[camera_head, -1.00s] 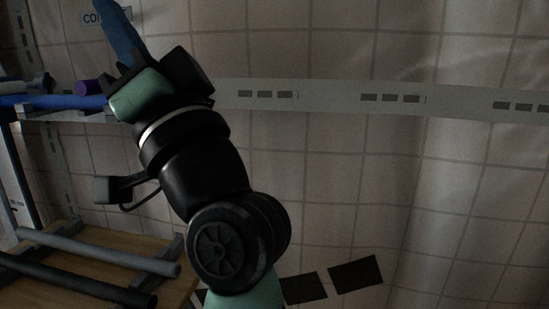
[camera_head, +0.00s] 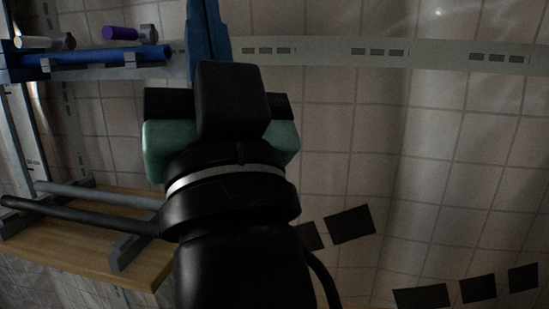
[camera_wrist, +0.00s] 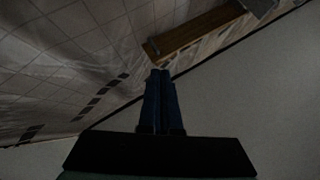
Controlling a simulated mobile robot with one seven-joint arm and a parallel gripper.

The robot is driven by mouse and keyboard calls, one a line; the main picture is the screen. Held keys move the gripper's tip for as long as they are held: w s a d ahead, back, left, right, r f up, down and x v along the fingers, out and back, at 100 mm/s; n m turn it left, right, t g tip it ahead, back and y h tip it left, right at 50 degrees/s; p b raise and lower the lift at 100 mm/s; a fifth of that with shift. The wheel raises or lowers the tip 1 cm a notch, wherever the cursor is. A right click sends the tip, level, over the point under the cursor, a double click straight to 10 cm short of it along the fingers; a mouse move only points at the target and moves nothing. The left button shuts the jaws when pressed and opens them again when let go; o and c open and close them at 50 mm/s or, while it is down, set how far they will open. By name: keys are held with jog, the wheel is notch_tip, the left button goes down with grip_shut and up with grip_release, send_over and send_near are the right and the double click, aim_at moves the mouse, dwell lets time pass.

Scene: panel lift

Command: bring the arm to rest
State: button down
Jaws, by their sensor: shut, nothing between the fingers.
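My gripper (camera_head: 207,40) is in the middle left of the head view, pointing up, with its blue fingers side by side. Its fingertips run past the top edge of the head view. In the wrist view my gripper (camera_wrist: 160,75) shows both blue fingers together with nothing held between them. My wrist and green hand body fill the lower middle of the head view. The gripper appears clear of everything around it.
A shelf at the left bears a blue bar (camera_head: 95,56), a purple cylinder (camera_head: 120,33) and a white cylinder (camera_head: 35,42). Below is a wooden board (camera_head: 75,235) with dark rods (camera_head: 80,217). A tiled wall (camera_head: 350,150) with a grey slotted rail (camera_head: 430,52) stands behind. The right side is free.

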jog(key=s+d+m+t+h, duration=0.2)
jog(key=s+d+h, duration=0.3)
jog(key=h, duration=0.3)
notch_tip(320, 180, up, 32)
jog(key=p, duration=3.2)
jog(key=shift+w+p, duration=0.3)
jog(key=shift+p, duration=0.1)
jog(key=shift+d, duration=0.1)
